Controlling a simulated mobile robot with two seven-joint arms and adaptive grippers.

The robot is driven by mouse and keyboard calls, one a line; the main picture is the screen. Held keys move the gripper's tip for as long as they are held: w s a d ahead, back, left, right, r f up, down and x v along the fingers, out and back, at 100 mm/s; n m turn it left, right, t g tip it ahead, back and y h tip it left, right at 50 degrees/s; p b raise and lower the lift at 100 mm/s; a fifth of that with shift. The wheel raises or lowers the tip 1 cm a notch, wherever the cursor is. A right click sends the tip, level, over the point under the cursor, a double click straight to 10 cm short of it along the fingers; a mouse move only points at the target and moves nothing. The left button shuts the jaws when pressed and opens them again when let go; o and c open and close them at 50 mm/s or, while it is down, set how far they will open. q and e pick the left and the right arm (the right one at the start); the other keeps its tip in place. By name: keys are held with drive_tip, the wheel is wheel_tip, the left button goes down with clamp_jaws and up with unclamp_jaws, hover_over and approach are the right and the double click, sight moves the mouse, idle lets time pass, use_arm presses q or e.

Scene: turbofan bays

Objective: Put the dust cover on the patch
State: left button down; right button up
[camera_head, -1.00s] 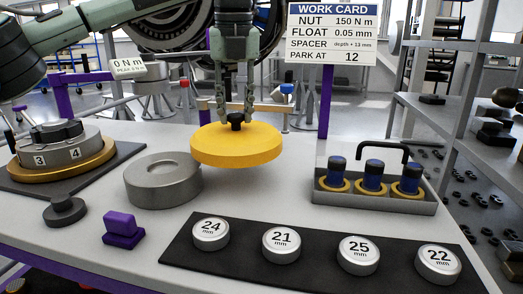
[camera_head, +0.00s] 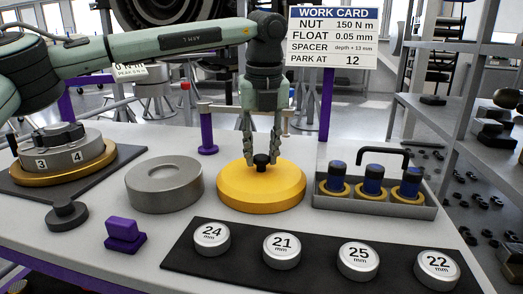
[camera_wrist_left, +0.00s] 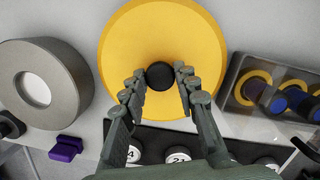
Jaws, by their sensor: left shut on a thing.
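The dust cover (camera_head: 261,190) is a yellow disc with a black knob on top. It lies level at or just above the white table, between the grey ring and the clear-sided tray. My left gripper (camera_head: 262,160) comes down from above and is shut on the cover's knob. In the left wrist view the fingers (camera_wrist_left: 160,88) stand on both sides of the black knob, over the yellow cover (camera_wrist_left: 150,30). I cannot make out a patch; the table under the cover is hidden. My right gripper is not in view.
A grey ring (camera_head: 164,186) stands left of the cover. A tray (camera_head: 374,203) with blue-and-yellow parts and a black handle stands right. A black mat (camera_head: 320,268) with numbered spacers lies in front. A purple block (camera_head: 124,234) and purple post (camera_head: 207,134) are nearby.

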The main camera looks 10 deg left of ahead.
sight(262, 156)
use_arm(q)
drive_tip(key=shift+f, duration=0.1)
drive_tip(key=c, duration=1.2)
unclamp_jaws()
drive_tip(key=shift+o, duration=0.2)
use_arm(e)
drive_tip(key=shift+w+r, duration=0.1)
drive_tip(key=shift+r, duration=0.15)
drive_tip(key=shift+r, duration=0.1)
use_arm(q)
wheel_tip(262, 156, up, 2)
drive_tip(key=shift+s+d+r, duration=0.1)
drive_tip(key=shift+r, duration=0.15)
drive_tip(key=shift+s+d+r, duration=0.1)
drive_tip(key=shift+s+r, duration=0.05)
drive_tip(key=shift+r, duration=0.75)
wheel_tip(262, 156, up, 8)
drive_tip(key=s, duration=0.1)
drive_tip(key=shift+d+b, duration=0.15)
drive_tip(key=shift+b, duration=0.2)
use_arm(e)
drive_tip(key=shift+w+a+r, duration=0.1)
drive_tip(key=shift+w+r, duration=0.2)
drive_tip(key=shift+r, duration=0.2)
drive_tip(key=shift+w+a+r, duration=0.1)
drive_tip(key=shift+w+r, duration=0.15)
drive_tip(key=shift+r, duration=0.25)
use_arm(q)
drive_tip(key=shift+s+f, duration=0.1)
